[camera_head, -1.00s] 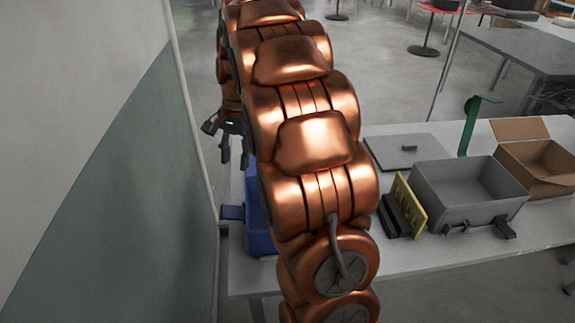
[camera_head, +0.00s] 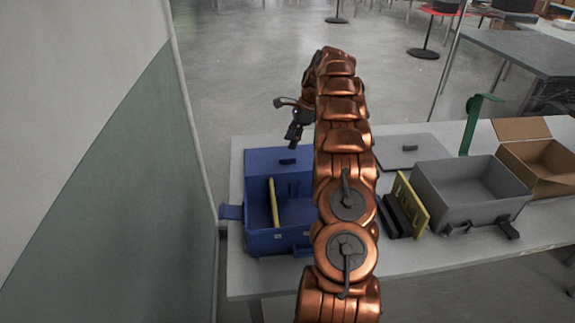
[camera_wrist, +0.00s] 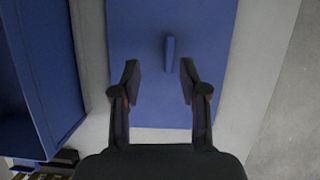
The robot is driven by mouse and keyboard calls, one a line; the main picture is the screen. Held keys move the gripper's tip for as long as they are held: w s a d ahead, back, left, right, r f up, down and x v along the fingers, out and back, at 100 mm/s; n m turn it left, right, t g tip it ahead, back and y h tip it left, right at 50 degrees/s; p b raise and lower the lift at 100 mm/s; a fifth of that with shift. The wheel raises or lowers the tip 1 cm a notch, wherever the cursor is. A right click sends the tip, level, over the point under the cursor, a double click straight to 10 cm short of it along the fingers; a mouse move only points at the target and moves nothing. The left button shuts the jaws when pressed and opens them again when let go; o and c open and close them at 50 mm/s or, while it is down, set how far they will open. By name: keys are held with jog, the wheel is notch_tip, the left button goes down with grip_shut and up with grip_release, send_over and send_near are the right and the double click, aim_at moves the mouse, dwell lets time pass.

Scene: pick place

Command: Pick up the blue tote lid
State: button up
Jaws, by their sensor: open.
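The blue tote lid (camera_head: 265,160) lies flat on the table behind the blue tote, with a small dark handle on top. In the wrist view the lid (camera_wrist: 205,60) fills the middle, and its upright handle (camera_wrist: 169,53) stands just ahead of the fingertips, between their lines. My gripper (camera_wrist: 160,82) is open and empty above the lid. In the head view my gripper (camera_head: 293,135) hangs over the lid's back right part. The lid's right end is partly hidden by my arm.
The open blue tote (camera_head: 262,238) with a yellow divider (camera_head: 273,203) stands in front of the lid. A grey lid (camera_head: 400,155), grey tote (camera_head: 455,205), yellow piece (camera_head: 408,205), cardboard box (camera_head: 535,175) and green stand (camera_head: 470,130) are at right. A wall (camera_head: 120,180) rises close at left.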

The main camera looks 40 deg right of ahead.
aim_at(288, 158)
jog(key=shift+s+d+f+m, duration=0.25)
jog(key=shift+d+f+m, duration=0.25)
jog(key=shift+d+f, duration=0.65)
jog(key=shift+w+p+x, duration=0.15)
jog(key=shift+p+x, duration=0.3)
jog(key=shift+x, duration=1.3)
jog(key=shift+w+p+x, duration=0.2)
jog(key=shift+p+x, duration=0.25)
jog(key=shift+x, duration=1.3)
jog(key=shift+c, duration=0.4)
grip_shut()
